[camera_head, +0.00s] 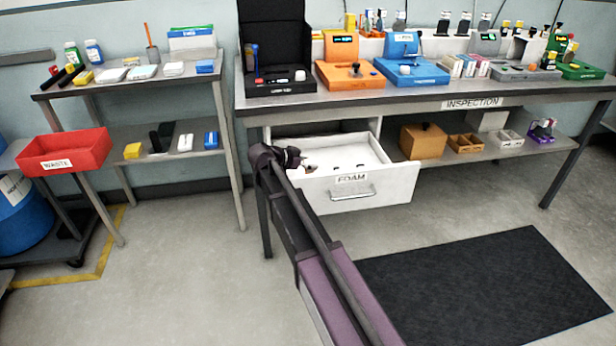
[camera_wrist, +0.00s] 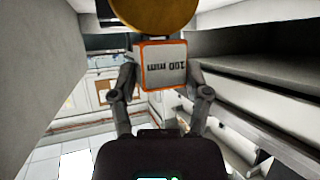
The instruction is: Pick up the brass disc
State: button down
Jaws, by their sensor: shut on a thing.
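In the wrist view, a round brass disc (camera_wrist: 153,14) shows at the top edge, partly cut off by the frame. Directly below it is a white block (camera_wrist: 160,66) with an orange rim and upside-down "100 mm" lettering. The disc meets the block's upper edge; they look like one piece, but the joint is not clear. My gripper (camera_wrist: 160,82) has one finger on each side of the block and is shut on it. In the head view, my gripper (camera_head: 291,160) is at the left end of the open drawer marked FOAM (camera_head: 352,192); the disc cannot be made out there.
Dark slots or items show in the pale drawer floor (camera_head: 345,150). The inspection bench (camera_head: 420,92) stands above, with orange and blue units on top. A brown box (camera_head: 423,141) sits on the lower shelf, right of the drawer. A red WASTE bin (camera_head: 67,152) is far left.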

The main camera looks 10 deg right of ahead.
jog(key=shift+r, duration=0.1)
notch_tip(320, 180, up, 10)
jog(key=p, duration=1)
dwell(0.8)
